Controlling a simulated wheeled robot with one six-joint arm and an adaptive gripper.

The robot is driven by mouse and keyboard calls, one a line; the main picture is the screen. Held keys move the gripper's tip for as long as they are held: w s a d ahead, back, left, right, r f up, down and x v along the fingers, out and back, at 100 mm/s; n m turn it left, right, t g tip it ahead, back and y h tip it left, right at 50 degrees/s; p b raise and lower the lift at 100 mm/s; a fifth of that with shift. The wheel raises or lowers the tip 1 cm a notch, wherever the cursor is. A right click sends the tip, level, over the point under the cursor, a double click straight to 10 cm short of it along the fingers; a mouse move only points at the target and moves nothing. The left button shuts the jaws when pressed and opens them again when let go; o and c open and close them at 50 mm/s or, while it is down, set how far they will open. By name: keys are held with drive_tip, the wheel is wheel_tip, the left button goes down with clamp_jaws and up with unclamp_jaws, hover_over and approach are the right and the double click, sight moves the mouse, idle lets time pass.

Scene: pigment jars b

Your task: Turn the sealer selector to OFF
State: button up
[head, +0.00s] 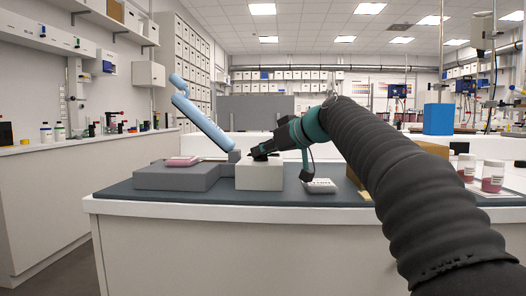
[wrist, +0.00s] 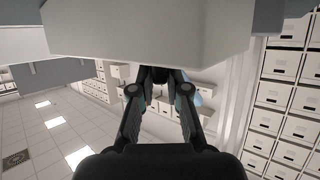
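The sealer on the bench has a grey base (head: 176,178) and a raised light-blue arm (head: 203,124), tilted up to the left. A whitish box (head: 259,176) stands at the base's right end. My gripper (head: 259,153) is at the top of this box. In the wrist view the box's pale face (wrist: 150,35) fills the top, and my fingers (wrist: 163,76) reach up to it. Something dark shows between the fingertips, perhaps the selector, but its setting cannot be read. Whether the fingers grip it is unclear. Part of the blue arm shows behind the right finger.
A pink pouch (head: 182,161) lies on the sealer base. A small white item (head: 320,186) sits on the dark mat (head: 215,198) to the right. Jars with reddish contents (head: 493,177) stand at the far right. The mat's front strip is clear.

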drive_tip(key=shift+o, duration=1.2)
drive_tip(key=shift+f, duration=0.25)
drive_tip(key=shift+r, duration=0.15)
drive_tip(key=v, duration=1.2)
